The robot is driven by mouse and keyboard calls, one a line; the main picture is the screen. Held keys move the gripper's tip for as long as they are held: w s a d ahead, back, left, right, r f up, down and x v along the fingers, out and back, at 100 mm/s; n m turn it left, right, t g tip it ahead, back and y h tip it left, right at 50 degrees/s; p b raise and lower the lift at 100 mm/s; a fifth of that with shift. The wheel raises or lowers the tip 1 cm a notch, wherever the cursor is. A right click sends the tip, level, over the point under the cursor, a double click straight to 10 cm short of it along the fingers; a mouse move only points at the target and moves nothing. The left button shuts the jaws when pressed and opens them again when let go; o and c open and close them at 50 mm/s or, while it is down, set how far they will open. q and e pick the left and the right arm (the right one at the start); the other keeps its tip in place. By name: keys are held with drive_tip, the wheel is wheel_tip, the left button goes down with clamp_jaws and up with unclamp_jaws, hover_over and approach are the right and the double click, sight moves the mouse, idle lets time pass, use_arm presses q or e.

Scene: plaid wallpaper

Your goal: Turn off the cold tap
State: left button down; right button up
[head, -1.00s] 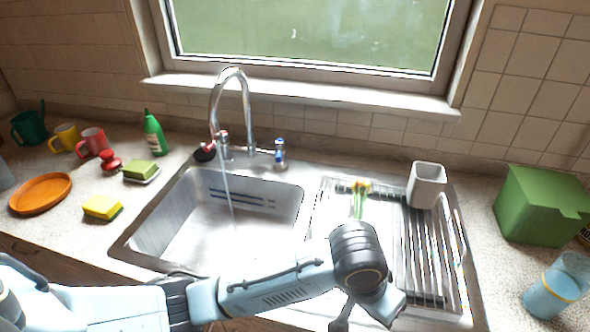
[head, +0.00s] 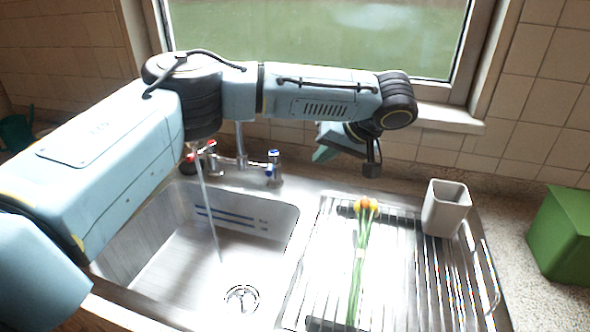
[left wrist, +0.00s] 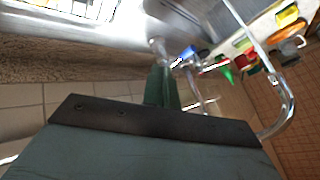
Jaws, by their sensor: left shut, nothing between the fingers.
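The cold tap (head: 273,166) has a blue-marked handle and stands behind the sink, right of the spout. It also shows in the left wrist view (left wrist: 188,53), just beyond the fingers. A thin stream of water (head: 208,205) falls into the sink basin (head: 155,250). My left gripper (head: 322,155) is shut and empty, right of the cold tap and apart from it in the head view. Its teal fingers (left wrist: 160,85) point towards the taps in the left wrist view. My left arm hides most of the spout in the head view. My right gripper is not in view.
The red-marked hot tap (head: 211,147) stands left of the spout. A ribbed drainer holds flowers (head: 364,210) and a grey cup (head: 445,207). A green box (head: 562,235) stands at right. The window ledge (head: 450,120) lies behind my left wrist.

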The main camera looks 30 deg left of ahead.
sight(272, 164)
use_arm(q)
drive_tip(key=a+f, duration=0.6)
drive_tip(key=a, duration=0.3)
drive_tip(key=shift+s+a+f, duration=0.2)
drive_tip(key=shift+a+f, duration=0.1)
drive_tip(key=shift+a, duration=0.1)
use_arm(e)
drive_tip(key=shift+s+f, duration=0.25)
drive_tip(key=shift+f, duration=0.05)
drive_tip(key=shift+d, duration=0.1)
